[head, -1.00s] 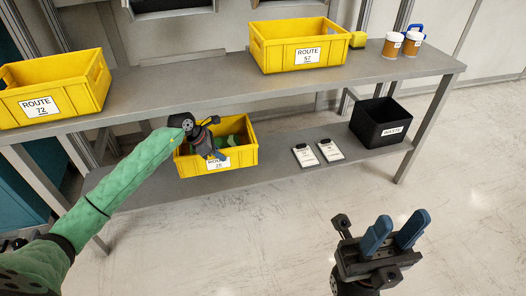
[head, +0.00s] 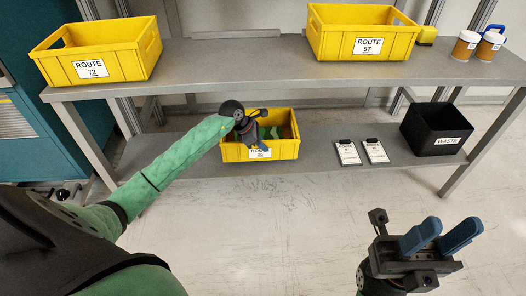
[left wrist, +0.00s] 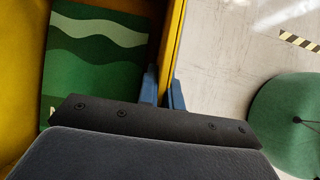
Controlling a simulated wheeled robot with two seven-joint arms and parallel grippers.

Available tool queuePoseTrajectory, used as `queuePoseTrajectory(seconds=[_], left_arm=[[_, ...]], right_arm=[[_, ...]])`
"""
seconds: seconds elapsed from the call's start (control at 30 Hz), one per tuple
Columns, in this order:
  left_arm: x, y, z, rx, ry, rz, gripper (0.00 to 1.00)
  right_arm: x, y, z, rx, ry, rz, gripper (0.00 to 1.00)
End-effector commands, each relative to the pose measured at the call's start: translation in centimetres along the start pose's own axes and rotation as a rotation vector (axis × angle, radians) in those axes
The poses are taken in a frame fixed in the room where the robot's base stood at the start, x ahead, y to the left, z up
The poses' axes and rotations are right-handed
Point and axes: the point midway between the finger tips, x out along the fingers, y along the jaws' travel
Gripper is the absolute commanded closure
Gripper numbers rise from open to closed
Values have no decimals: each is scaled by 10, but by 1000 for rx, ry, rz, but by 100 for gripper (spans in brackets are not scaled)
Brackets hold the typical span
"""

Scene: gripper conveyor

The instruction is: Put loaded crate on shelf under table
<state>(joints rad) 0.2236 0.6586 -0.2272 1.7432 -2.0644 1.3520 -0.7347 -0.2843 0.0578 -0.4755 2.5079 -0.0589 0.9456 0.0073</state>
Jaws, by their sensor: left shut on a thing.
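The loaded yellow crate (head: 285,150) is at the lower shelf (head: 330,172) under the table, near its front edge. It looks level; I cannot tell if its whole base rests there. Its front label is partly covered by my gripper. Green packs (head: 271,132) lie inside it, and one shows with pale waves in the left wrist view (left wrist: 95,60). My left gripper (head: 258,143) is shut on the crate's front wall, a blue finger on each side of it in the left wrist view (left wrist: 163,88). My right gripper (head: 450,230) is open and empty, over the floor.
Yellow crates Route 72 (head: 115,68) and Route 57 (head: 340,45) stand on the table top (head: 250,75). Two clipboards (head: 362,152) and a black waste bin (head: 436,138) occupy the shelf's right. Two cups (head: 478,44) stand above. Floor in front is clear.

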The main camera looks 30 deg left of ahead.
Motion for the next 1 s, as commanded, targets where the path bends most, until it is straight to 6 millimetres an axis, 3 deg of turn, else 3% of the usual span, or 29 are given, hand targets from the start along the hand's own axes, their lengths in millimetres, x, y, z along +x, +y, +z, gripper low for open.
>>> queuePoseTrajectory(seconds=[0.2,0.6,0.73,1.0], left_arm=[[22,-1,-13,0,-2,-1,100],[26,0,-16,1,-1,1,100],[27,-1,-17,-1,0,-2,71],[26,-1,-17,-1,0,-2,71]], right_arm=[[-4,0,1,14,3,5,64],[-4,-3,1,22,5,8,64],[-4,-2,1,22,5,8,64],[-4,-2,1,19,6,8,64]])
